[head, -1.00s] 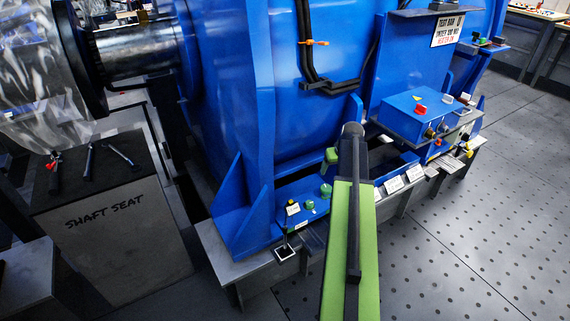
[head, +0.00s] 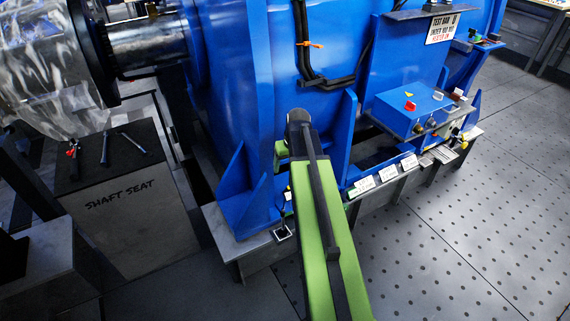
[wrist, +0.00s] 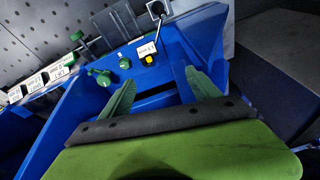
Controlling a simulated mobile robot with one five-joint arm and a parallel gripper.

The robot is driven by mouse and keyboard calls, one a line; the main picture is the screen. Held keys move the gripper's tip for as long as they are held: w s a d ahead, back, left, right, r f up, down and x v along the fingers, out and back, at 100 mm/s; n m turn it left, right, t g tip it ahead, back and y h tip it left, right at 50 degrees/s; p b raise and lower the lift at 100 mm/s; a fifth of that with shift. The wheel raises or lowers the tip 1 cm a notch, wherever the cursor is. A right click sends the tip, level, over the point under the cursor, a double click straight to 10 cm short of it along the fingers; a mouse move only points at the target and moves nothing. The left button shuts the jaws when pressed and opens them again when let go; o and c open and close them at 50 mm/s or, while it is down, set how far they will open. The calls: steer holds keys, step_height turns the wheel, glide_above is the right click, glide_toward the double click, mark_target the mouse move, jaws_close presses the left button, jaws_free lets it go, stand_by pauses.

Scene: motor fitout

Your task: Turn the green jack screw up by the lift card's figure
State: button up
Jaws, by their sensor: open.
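My gripper (wrist: 160,77) is open in the wrist view, its two green fingers apart with nothing between them. Beyond the fingertips, on the blue motor foot, are a green knob with a side handle (wrist: 100,76) and a round green knob (wrist: 124,63). I cannot tell which of them is the jack screw. Neither touches the fingers. A small white card (wrist: 146,48) stands by a yellow piece (wrist: 149,59). Other white cards (wrist: 60,70) lie along the edge; their figures are too small to read. In the head view my arm hides the green knobs.
The blue motor housing (head: 235,90) rises behind the foot. A blue box (head: 410,105) with coloured parts is at right. Several white cards (head: 388,173) line the base edge. The shaft seat block (head: 130,215) with tools is at left. The dotted floor (head: 450,240) is open.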

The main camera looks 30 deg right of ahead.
steer(key=shift+s+a+r+p, duration=0.15)
steer(key=shift+a+r, duration=0.05)
steer(key=shift+a, duration=0.35)
steer(key=shift+s+a+r+p, duration=0.1)
steer(key=shift+a+r, duration=0.15)
steer(key=shift+a, duration=0.3)
steer(key=shift+s+a+r+p, duration=0.15)
steer(key=shift+a+r, duration=0.05)
steer(key=shift+a, duration=0.35)
